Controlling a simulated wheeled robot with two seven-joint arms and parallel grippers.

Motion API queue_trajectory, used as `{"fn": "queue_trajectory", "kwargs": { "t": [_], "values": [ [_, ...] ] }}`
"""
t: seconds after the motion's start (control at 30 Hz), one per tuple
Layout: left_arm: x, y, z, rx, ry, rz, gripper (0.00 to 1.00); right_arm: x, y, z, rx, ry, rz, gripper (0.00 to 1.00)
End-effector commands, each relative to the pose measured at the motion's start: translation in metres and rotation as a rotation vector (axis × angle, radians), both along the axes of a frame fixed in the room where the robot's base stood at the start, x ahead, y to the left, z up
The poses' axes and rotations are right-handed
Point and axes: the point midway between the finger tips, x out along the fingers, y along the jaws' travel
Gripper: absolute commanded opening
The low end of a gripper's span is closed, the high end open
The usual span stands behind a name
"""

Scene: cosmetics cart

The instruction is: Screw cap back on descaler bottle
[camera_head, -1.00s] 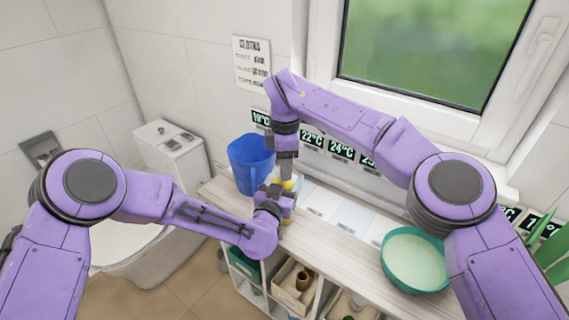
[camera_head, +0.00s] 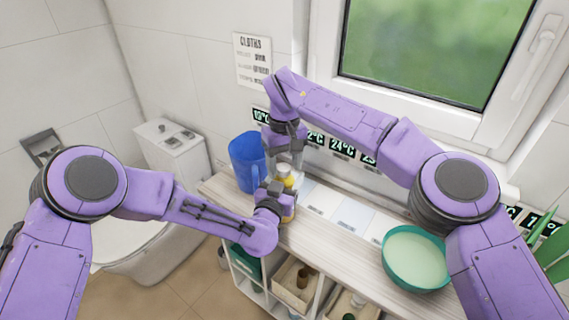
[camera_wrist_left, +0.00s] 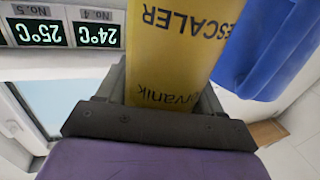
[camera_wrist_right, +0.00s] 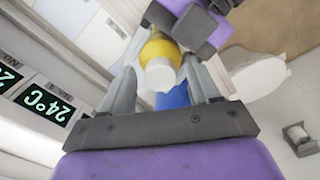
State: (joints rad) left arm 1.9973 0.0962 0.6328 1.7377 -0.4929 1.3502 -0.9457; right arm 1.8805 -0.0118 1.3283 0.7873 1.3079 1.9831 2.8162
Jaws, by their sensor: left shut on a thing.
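The yellow descaler bottle (camera_head: 288,209) stands upright on the cart top, and its printed side fills the left wrist view (camera_wrist_left: 172,65). My left gripper (camera_head: 282,195) is shut on the bottle's body. A white cap (camera_wrist_right: 161,74) sits at the top of the bottle in the right wrist view; it shows small in the head view (camera_head: 284,170). How tightly it sits cannot be told. My right gripper (camera_wrist_right: 168,88) is open just above the cap, its fingers apart on either side and holding nothing.
A blue jug (camera_head: 247,163) stands close to the left of the bottle. A teal bowl (camera_head: 415,283) is on the cart top (camera_head: 330,240) at the right. The window wall with temperature displays (camera_head: 342,148) runs behind. Shelves below hold boxes (camera_head: 291,283).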

Motion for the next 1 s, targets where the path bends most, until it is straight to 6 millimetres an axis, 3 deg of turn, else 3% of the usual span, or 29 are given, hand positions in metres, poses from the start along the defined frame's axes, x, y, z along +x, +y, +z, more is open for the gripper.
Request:
{"fn": "queue_trajectory", "kwargs": {
  "t": [0.23,0.53,1.0],
  "values": [
    [0.0,0.0,-0.001,0.0,0.002,0.0,0.0,0.0,0.0,0.004,0.0,-0.001,0.0,0.61],
    [0.0,0.0,-0.001,-0.001,0.001,0.0,0.0,0.0,0.0,0.042,0.0,-0.001,-0.001,0.61],
    [0.0,0.0,-0.001,-0.001,0.001,0.0,0.0,0.002,0.004,0.052,-0.044,-0.031,0.053,0.57]
  ]
}}
